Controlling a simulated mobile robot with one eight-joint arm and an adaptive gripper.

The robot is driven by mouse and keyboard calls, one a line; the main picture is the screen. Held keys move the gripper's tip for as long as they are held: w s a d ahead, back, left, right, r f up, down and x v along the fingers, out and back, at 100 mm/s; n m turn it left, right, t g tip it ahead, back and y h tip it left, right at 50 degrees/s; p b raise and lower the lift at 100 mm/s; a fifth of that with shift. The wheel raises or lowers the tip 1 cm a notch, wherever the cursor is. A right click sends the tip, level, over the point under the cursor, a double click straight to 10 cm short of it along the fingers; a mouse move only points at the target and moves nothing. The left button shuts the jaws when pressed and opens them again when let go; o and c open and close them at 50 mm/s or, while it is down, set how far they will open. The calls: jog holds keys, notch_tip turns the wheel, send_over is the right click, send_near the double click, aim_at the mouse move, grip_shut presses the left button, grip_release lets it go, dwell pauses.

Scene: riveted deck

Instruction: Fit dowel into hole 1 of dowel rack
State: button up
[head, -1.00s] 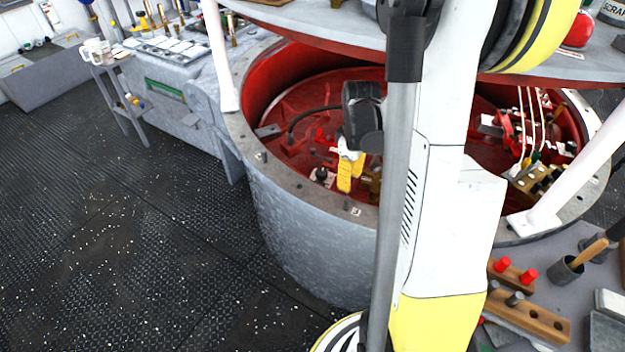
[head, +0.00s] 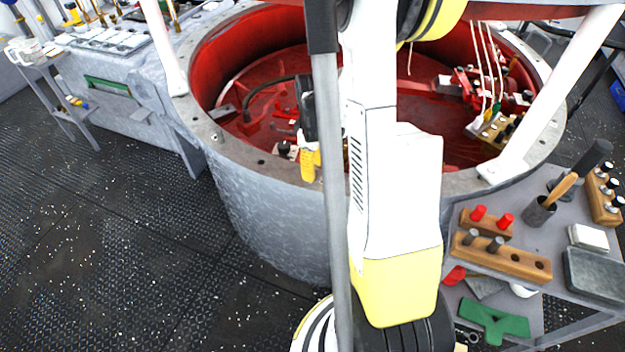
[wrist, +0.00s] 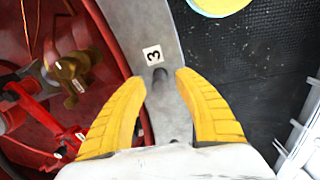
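The wooden dowel rack (head: 526,267) lies on the grey side table at the lower right of the head view. Two grey dowels stand at its left end, and dark empty holes show to their right. My gripper (wrist: 161,80) is open, its two yellow fingers apart over the grey rim of the red tub. Between the fingertips is a small dark grey round thing (wrist: 159,76), perhaps a dowel end-on, beside a label "3". I cannot tell whether the fingers touch it. In the head view, my gripper (head: 309,165) is partly hidden behind my arm and a grey pole.
A smaller block with red pegs (head: 486,223) sits behind the rack. A cup with a wooden handle (head: 540,210), a grey box (head: 595,272) and a green part (head: 493,321) are close by. White posts (head: 550,100) rise from the tub rim (head: 205,125).

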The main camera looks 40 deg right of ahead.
grip_shut()
jog(key=shift+r, duration=0.1)
jog(key=shift+r, duration=0.15)
jog(key=shift+r+p, duration=2)
jog(key=shift+r, duration=0.55)
